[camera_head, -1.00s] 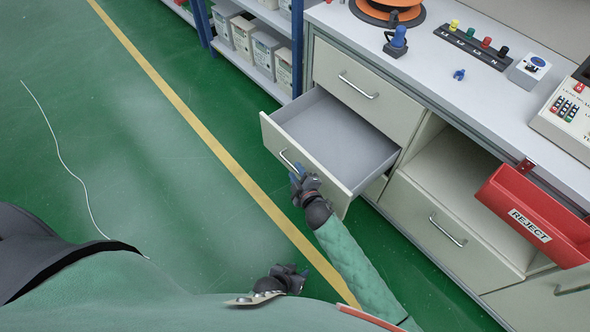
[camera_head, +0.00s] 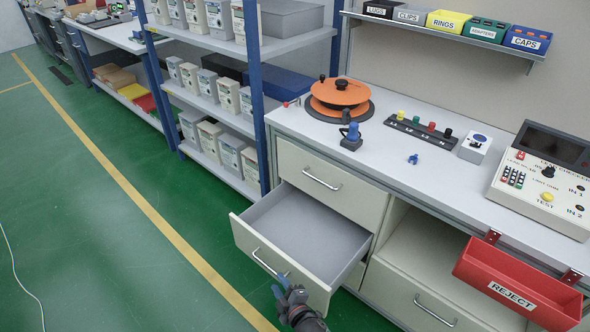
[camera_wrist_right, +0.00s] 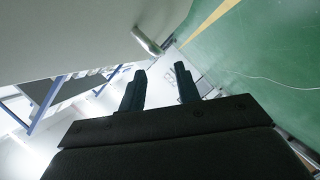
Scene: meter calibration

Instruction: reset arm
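My right gripper (camera_head: 284,289) is at the bottom of the head view, in front of the open, empty drawer (camera_head: 300,228) and close to its handle (camera_head: 266,264). In the right wrist view the two dark fingers of my right gripper (camera_wrist_right: 160,88) stand apart with nothing between them. The drawer handle (camera_wrist_right: 148,41) shows beyond the fingertips there, apart from them. The drawer is pulled out from the bench below a shut upper drawer. My left gripper is not in view.
A red REJECT bin (camera_head: 515,285) hangs on the bench front at the right. The bench top (camera_head: 375,165) carries an orange reel (camera_head: 339,95), terminals and a tester (camera_head: 545,180). A blue-framed shelf (camera_head: 258,90) with meters stands left. The green floor (camera_head: 120,260) is clear.

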